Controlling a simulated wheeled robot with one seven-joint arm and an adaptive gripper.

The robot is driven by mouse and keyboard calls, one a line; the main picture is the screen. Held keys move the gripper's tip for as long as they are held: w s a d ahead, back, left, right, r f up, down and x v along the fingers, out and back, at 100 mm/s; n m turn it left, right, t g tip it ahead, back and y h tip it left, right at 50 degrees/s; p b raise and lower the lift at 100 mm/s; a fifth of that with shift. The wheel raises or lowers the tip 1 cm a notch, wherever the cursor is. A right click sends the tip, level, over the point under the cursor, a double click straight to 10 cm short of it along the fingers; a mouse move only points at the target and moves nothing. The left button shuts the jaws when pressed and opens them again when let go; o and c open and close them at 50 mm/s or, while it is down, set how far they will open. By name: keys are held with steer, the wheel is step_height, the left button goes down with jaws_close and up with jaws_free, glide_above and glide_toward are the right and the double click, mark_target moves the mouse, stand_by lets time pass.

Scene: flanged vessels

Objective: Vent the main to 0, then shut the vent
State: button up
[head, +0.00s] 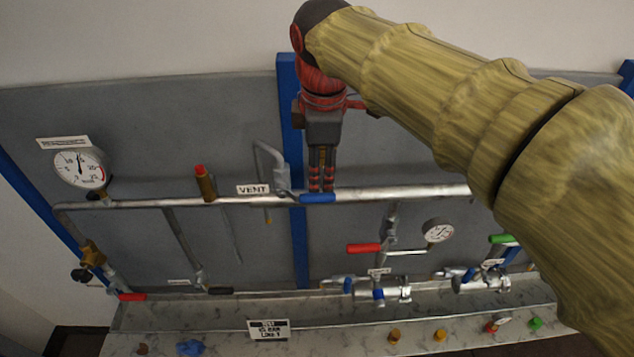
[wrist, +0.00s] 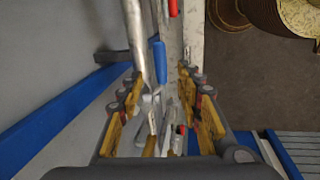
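The main (head: 400,193) is a silver pipe running across the grey panel. Its round gauge (head: 80,168) at the left has its needle pointing roughly straight up, clear of the low end. The white VENT label (head: 253,189) sits by a bent grey vent pipe (head: 268,160). The vent's blue lever (head: 318,198) lies roughly along the main; it also shows in the wrist view (wrist: 159,62). My gripper (head: 322,188) points down just above this lever. In the wrist view, the fingers (wrist: 162,100) are apart, with the lever between and beyond them. Contact cannot be told.
A red-capped brass fitting (head: 205,184) stands on the main. Below are a red lever (head: 363,248), a second gauge (head: 438,231), a green lever (head: 502,239) and another red lever (head: 132,297). A blue post (head: 290,130) stands behind my gripper. Coloured knobs line the marble ledge (head: 350,340).

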mark_target(320, 194)
steer(key=shift+n, duration=0.3)
steer(key=shift+w+f, duration=0.25)
steer(key=shift+f, duration=1.05)
steer(key=shift+w+f, duration=0.25)
steer(key=shift+f, duration=1)
steer(key=shift+w+f, duration=0.25)
steer(key=shift+f, duration=1.05)
steer(key=shift+c, duration=1)
jaws_close()
